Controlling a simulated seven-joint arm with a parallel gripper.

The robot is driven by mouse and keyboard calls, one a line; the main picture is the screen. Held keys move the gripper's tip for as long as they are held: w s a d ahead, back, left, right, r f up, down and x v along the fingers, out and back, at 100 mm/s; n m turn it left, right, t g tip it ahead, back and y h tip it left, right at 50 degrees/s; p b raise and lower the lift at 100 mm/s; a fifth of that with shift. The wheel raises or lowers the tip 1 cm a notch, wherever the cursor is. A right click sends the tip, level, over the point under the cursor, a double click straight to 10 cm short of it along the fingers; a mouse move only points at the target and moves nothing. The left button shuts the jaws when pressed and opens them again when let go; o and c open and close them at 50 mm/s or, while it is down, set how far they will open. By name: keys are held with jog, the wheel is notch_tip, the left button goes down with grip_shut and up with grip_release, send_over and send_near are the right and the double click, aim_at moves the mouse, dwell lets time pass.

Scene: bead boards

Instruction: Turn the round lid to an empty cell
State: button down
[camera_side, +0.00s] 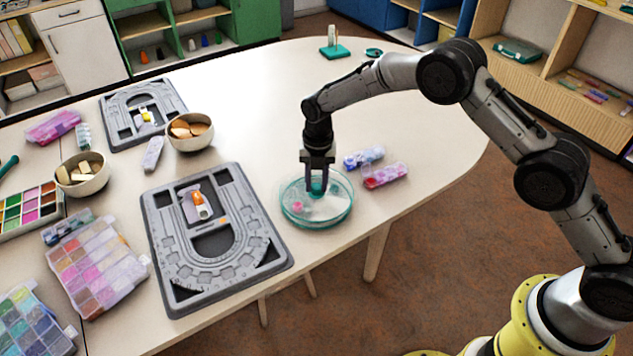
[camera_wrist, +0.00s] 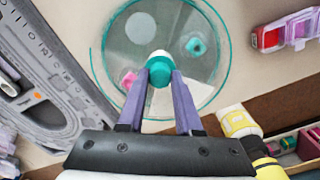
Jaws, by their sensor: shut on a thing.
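The round lid (camera_side: 330,207) is a clear disc with a teal rim on a shallow round case on the table. It also shows in the wrist view (camera_wrist: 205,35). A teal knob (camera_wrist: 159,68) with a pale top stands at its middle. My gripper (camera_side: 317,187) points straight down and its fingers are shut on the knob; the fingertips also show in the wrist view (camera_wrist: 160,75). Through the lid I see a pink bead pile (camera_wrist: 128,79) at left and a teal piece (camera_wrist: 196,46) at upper right. A pale wedge lies near the right finger. The cell walls are hard to make out.
A grey bead board (camera_side: 165,245) lies close to the left of the case. Small clear boxes with red beads (camera_side: 385,176) and blue beads (camera_side: 363,157) lie to its right. Two bowls (camera_side: 190,132) stand farther left. The table's front edge is near.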

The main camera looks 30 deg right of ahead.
aim_at(318, 185)
jog(key=shift+n, duration=0.9)
jog(key=c, duration=0.6)
grip_release()
jog(key=shift+r, duration=0.15)
notch_tip(318, 185, up, 14)
jog(key=shift+d+f, duration=0.15)
jog(key=shift+f, duration=0.05)
jog(key=shift+d, duration=0.1)
